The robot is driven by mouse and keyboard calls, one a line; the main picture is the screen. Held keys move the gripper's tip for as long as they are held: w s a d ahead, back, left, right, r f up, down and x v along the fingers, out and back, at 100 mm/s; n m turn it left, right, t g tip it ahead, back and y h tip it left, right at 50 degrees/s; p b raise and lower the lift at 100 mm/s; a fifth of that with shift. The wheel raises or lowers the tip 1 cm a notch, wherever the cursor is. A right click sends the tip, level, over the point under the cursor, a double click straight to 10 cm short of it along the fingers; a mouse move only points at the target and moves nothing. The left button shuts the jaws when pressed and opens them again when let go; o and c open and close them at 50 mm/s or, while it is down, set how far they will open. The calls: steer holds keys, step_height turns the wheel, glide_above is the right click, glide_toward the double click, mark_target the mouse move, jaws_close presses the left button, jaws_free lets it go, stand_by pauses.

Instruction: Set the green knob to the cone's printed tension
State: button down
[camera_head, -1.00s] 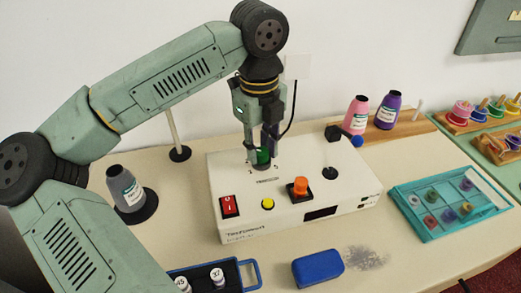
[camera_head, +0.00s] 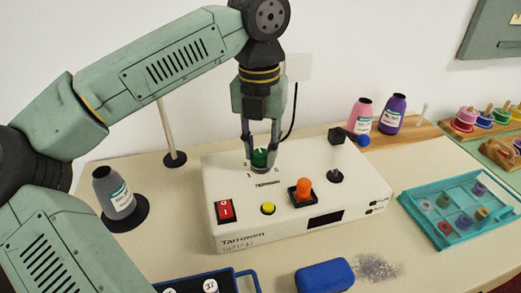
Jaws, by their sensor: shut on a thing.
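The green knob (camera_head: 260,157) stands on the top of the white machine (camera_head: 222,186), toward its back left. A grey cone (camera_head: 107,190) with a white and green label stands on a black round base (camera_head: 137,221) at the left. The label's print is too small to read for certain.
The machine also bears a red switch (camera_head: 224,211), yellow button (camera_head: 268,208), orange knob (camera_head: 304,189) and black lever (camera_head: 336,136). A blue case (camera_head: 324,275) lies in front. Pink (camera_head: 360,117) and purple (camera_head: 391,116) cones and a teal tray (camera_head: 446,240) stand right.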

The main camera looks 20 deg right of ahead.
steer(key=m, duration=0.5)
steer(key=shift+d+m+b, duration=0.1)
steer(key=shift+m+b, duration=0.2)
steer(key=m, duration=1.2)
steer(key=shift+s+m, duration=0.1)
steer(key=shift+m, duration=0.2)
steer(key=m, duration=0.5)
steer(key=c, duration=1.3)
jaws_free()
steer(key=shift+r, duration=0.1)
